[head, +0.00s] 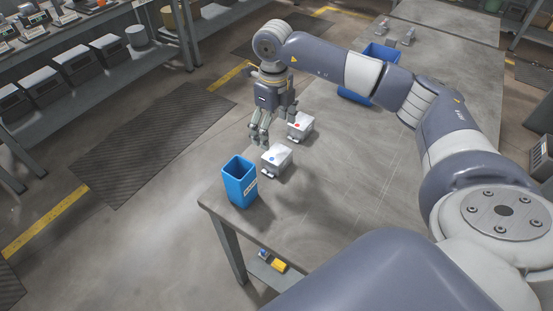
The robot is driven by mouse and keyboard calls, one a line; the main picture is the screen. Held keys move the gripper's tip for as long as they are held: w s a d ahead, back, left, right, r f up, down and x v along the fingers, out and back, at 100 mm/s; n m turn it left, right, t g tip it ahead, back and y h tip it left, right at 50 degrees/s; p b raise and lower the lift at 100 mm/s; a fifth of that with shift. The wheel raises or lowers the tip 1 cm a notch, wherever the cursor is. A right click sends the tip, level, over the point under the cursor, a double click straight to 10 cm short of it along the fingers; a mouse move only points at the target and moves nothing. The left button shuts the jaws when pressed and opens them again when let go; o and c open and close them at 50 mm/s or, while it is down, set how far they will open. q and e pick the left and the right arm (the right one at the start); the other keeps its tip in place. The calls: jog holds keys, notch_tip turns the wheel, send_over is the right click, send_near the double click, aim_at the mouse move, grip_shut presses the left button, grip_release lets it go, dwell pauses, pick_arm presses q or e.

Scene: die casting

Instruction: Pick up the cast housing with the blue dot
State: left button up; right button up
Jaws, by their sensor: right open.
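The cast housing with the blue dot (283,163) is a light grey block on the table (330,208), near the table's left edge. A similar housing with a red dot (302,131) sits just behind it and to the right. My right gripper (260,139) points down with its fingers open and nothing visible between them. In the picture it is just above and to the left of the blue-dot housing, beside the red-dot one. It looks apart from both, but its exact height is hard to tell. My left gripper is not in view.
A blue open bin (239,184) stands at the table's near left corner, close to the blue-dot housing. Another blue bin (378,53) and grey parts (399,33) are at the back. The table's middle is mostly clear. Shelving (95,65) stands at upper left.

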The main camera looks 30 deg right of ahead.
send_over(277, 153)
jog(key=f, duration=0.4)
jog(key=shift+w+a+f+p, duration=0.1)
jog(key=shift+a+f+p, duration=0.1)
jog(key=shift+a+p, duration=0.15)
jog(key=f, duration=0.1)
jog(key=f+p, duration=0.1)
jog(key=f, duration=0.1)
jog(key=f+p, duration=0.1)
jog(key=f, duration=0.1)
jog(key=shift+s+d, duration=0.2)
jog(key=shift+d, duration=0.15)
jog(key=shift+f, duration=0.35)
jog(key=shift+w, duration=0.1)
jog(key=shift+c, duration=0.6)
jog(key=c, duration=1.4)
jog(key=shift+r, duration=0.1)
jog(key=shift+c, duration=0.2)
